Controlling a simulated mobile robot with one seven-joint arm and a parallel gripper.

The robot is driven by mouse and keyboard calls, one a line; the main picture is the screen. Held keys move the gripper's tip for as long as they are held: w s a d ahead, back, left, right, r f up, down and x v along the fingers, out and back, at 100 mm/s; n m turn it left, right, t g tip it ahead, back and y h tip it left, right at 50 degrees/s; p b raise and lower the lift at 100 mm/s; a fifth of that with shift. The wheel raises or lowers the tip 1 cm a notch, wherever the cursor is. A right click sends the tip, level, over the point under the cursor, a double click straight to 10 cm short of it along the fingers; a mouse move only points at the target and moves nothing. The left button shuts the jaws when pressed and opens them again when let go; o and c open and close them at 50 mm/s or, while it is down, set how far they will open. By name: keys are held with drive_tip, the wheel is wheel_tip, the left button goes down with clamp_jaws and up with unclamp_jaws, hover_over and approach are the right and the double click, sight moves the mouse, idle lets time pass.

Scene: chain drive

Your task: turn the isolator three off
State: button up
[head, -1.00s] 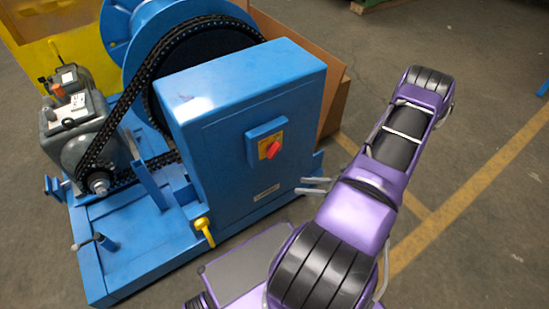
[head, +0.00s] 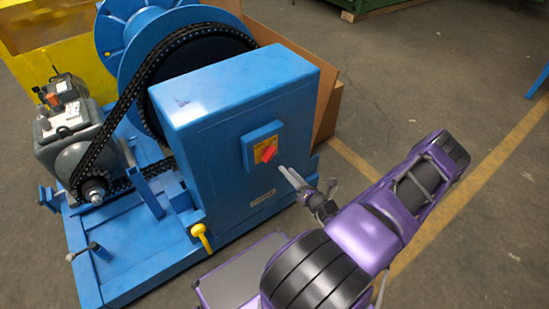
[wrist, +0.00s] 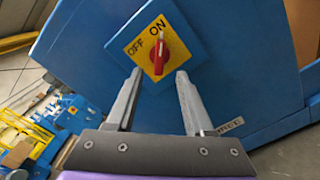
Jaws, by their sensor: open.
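The isolator is a red rotary knob (head: 268,153) on a yellow plate, set in a blue box on the front of the blue cabinet (head: 225,165). In the wrist view the red knob (wrist: 159,53) sits on the plate marked OFF at left and ON at top, and its pointed end is toward ON. My gripper (head: 287,172) is just right of and below the isolator in the head view. In the wrist view my open gripper (wrist: 159,75) has its two fingers apart below the knob, one to each side, with nothing between them.
A chain runs from the grey motor (head: 75,135) around the blue drum (head: 170,40). A yellow handle (head: 201,236) sticks out low at the cabinet's left front. Open floor (head: 490,220) lies to the right.

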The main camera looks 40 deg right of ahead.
sight(273, 155)
drive_tip(key=w, duration=0.9)
drive_tip(key=shift+b, duration=0.4)
drive_tip(key=shift+s, duration=0.1)
clamp_jaws()
